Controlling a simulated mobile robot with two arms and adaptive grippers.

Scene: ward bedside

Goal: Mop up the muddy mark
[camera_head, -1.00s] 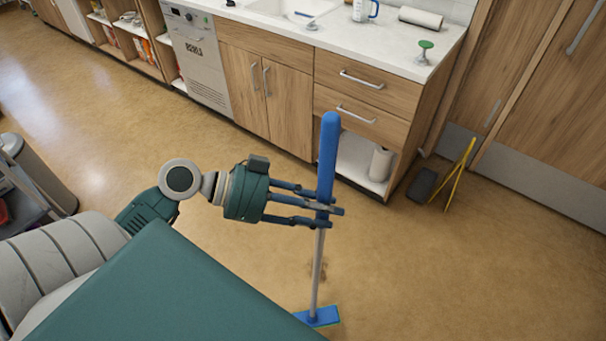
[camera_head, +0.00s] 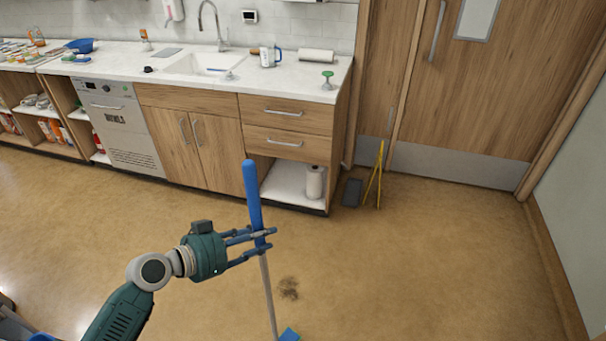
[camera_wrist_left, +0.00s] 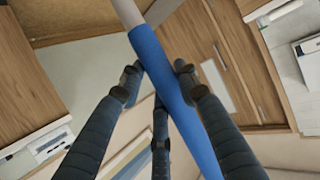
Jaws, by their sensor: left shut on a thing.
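The muddy mark (camera_head: 289,288) is a dark smudge on the tan floor, right of the mop's pole. The mop (camera_head: 254,195) has a blue grip, a grey pole and a flat blue head (camera_head: 289,335) at the bottom edge of the head view, partly cut off. The mop head is nearer to me than the mark and apart from it. My left gripper (camera_head: 262,243) is shut around the lower part of the blue grip, holding the mop nearly upright. The blue grip (camera_wrist_left: 175,85) runs between the fingers in the left wrist view. My right gripper is not in view.
A wooden counter (camera_head: 287,118) with a sink stands along the back wall. A yellow folding stand (camera_head: 374,178) and a dark grey object (camera_head: 351,192) are on the floor near the wooden door (camera_head: 470,90). The floor around the mark is clear.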

